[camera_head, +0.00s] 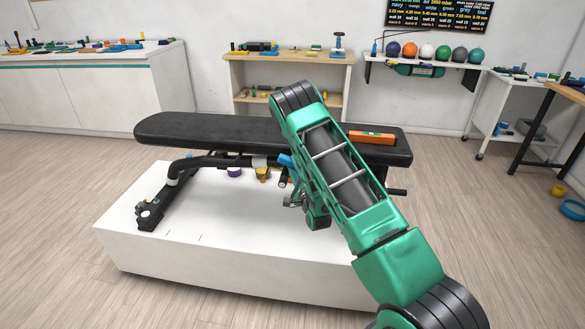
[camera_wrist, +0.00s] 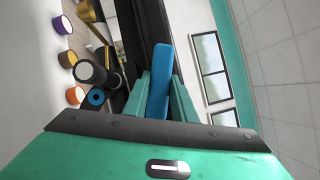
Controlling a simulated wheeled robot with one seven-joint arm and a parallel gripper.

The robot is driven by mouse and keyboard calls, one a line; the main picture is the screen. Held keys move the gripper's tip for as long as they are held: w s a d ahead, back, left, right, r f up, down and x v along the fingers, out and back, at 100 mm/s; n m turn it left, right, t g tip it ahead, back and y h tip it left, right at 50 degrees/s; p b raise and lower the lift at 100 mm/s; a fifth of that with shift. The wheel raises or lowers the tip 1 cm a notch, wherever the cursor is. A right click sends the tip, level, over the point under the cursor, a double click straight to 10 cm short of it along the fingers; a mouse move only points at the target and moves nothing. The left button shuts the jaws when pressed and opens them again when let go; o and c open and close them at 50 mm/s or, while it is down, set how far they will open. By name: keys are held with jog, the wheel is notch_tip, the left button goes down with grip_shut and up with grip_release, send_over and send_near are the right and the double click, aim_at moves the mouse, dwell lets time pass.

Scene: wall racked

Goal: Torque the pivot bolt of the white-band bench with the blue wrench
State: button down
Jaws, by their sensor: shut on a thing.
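The bench has a black pad (camera_head: 215,128) and a dark frame and stands on a white platform (camera_head: 220,262). White bands (camera_head: 172,180) show on its frame tube. My gripper (camera_wrist: 158,98) is shut on the blue wrench (camera_wrist: 160,75), which stands up between the teal fingers in the wrist view. In the head view a bit of blue, likely the wrench (camera_head: 284,160), shows beside my arm under the pad. A black tube with a white end (camera_wrist: 84,70) and a blue ring with a dark centre (camera_wrist: 96,97) lie left of the fingers. My arm hides the pivot area in the head view.
An orange level (camera_head: 372,138) lies on the pad. Purple (camera_wrist: 62,25), gold (camera_wrist: 67,58) and orange (camera_wrist: 74,95) caps sit near the bench frame. A wooden shelf (camera_head: 290,57) and a rack of coloured balls (camera_head: 427,52) stand behind. Floor at left is clear.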

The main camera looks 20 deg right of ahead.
jog(key=s+a, duration=0.3)
jog(key=s, duration=0.2)
jog(key=shift+s+a, duration=0.3)
jog(key=shift+a, duration=0.05)
dwell(0.6)
